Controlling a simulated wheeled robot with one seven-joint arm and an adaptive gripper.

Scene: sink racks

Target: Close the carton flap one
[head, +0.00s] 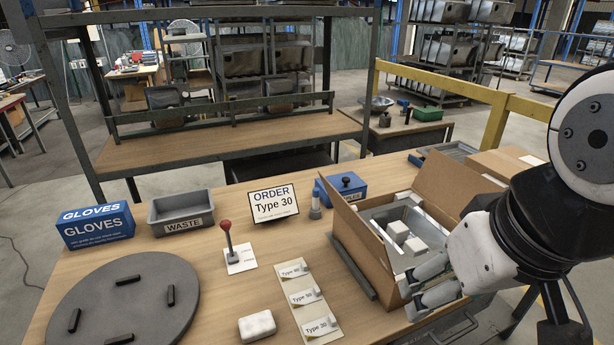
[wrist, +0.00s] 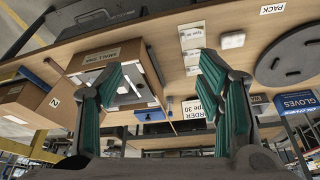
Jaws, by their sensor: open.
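An open cardboard carton (head: 362,246) stands at the right of the bench and holds a grey metal sink (head: 385,216) with white blocks. One flap (head: 447,183) stands up at its far right side. The carton's near right part is hidden behind my gripper and arm. My gripper (head: 409,297) is open, with its fingers over or beside the carton's near end; I cannot tell whether they touch it. In the wrist view, which is upside down, the fingers (wrist: 160,66) are spread apart, and the carton (wrist: 98,54) shows behind the left finger.
A second carton (head: 508,162) lies behind at the right. A blue box (head: 345,188), an order sign (head: 272,204), a red-knobbed lever (head: 227,238), a waste bin (head: 182,212), a gloves box (head: 97,226) and a round turntable (head: 122,305) share the bench. Label cards (head: 305,297) lie left of the carton.

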